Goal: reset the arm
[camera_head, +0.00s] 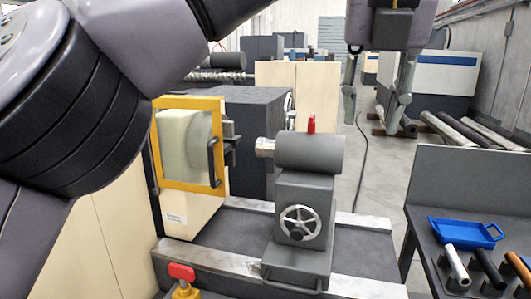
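My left arm (75,95) fills the left side of the head view and runs up out of the top edge. My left gripper (373,112) hangs at the upper right, pointing down. Its two fingers are wide apart with nothing between them, so it is open and empty. It shows in front of the far floor, above and to the right of the grey tailstock (309,152), and looks clear of it. My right gripper is not in view.
A lathe bed (235,230) carries the tailstock with its handwheel (300,226) and red lever (311,124). A yellow-framed guard (188,146) stands at left. A blue tray (464,232) and several bar-like tools lie on the right bench. Open floor (370,170) lies between.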

